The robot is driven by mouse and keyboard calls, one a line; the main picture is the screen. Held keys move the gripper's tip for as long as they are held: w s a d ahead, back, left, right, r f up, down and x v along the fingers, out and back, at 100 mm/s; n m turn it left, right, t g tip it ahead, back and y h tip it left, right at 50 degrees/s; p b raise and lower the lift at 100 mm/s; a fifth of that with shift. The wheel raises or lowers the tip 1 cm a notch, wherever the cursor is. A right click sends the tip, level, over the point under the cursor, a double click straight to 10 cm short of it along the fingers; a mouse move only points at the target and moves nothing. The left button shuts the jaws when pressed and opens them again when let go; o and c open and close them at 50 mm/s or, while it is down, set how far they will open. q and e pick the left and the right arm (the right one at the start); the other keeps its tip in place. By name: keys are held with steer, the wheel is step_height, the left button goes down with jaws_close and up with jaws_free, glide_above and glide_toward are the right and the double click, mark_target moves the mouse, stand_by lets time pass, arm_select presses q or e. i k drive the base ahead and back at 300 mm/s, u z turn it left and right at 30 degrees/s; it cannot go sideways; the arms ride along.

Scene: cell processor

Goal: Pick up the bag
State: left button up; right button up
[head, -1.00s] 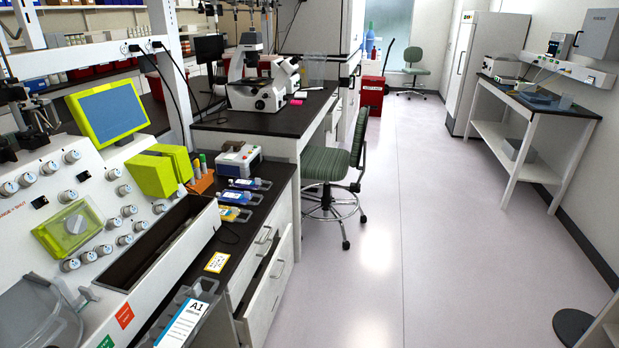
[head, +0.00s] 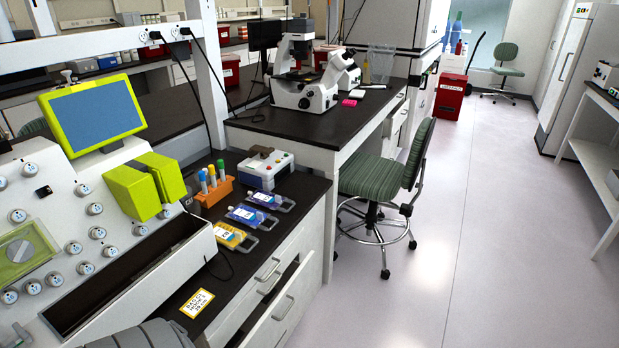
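Three small labelled bags lie in a row on the dark bench top beside the cell processor: a blue bag (head: 268,200) at the back, a second blue bag (head: 250,216) in the middle and a yellow bag (head: 229,236) at the front. Each has a clear frame or handle to its right. The picture does not show which bag is meant. No gripper fingers are visible. A grey rounded part at the bottom edge, left of centre, may be mine, but I cannot tell.
The white cell processor (head: 150,285) with its lime-green screen (head: 95,114) stands left. An orange tube rack (head: 213,190) and a white-blue device (head: 266,170) stand behind the bags. A yellow-edged label card (head: 197,303) lies in front. A drawer (head: 290,300) is partly open; a green chair (head: 385,180) stands right.

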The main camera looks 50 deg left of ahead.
mark_target(268, 199)
steer(key=u, duration=0.05)
steer(key=i, duration=1.2)
steer(key=u, duration=1)
steer(key=i, duration=0.75)
steer(key=u, duration=0.85)
